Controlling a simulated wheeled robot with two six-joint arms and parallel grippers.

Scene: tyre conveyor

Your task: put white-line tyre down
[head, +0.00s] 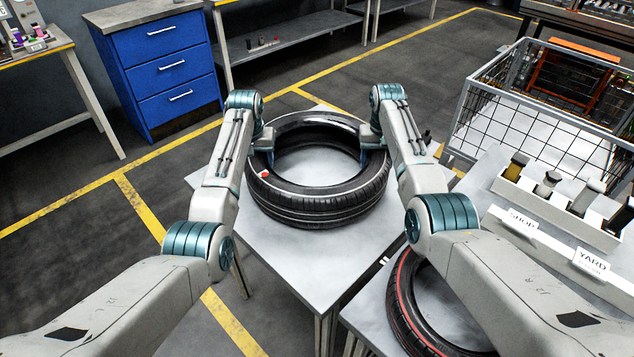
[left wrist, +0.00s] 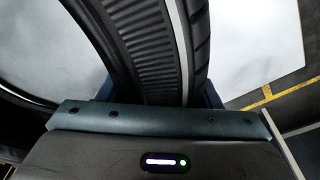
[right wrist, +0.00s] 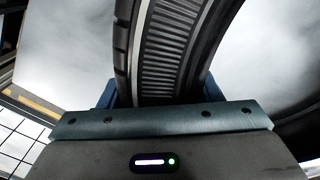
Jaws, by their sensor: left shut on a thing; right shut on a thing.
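The white-line tyre (head: 318,205) is black with a thin white ring and a small red mark on its side. It lies flat over the small grey table (head: 290,252); I cannot tell whether it touches the top. My left gripper (head: 266,148) is shut on its left wall, and my right gripper (head: 373,150) is shut on its right wall. In the left wrist view the tyre wall (left wrist: 165,50) runs between the jaws with its white line showing. In the right wrist view the tyre wall (right wrist: 172,50) also sits between the jaws.
A red-line tyre (head: 398,300) lies on another table at lower right, partly under my right arm. A bin with bottles and SHOP and YARD labels (head: 560,205) stands at right. A wire cage (head: 540,125) stands behind it. A blue drawer cabinet (head: 165,70) is at back left.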

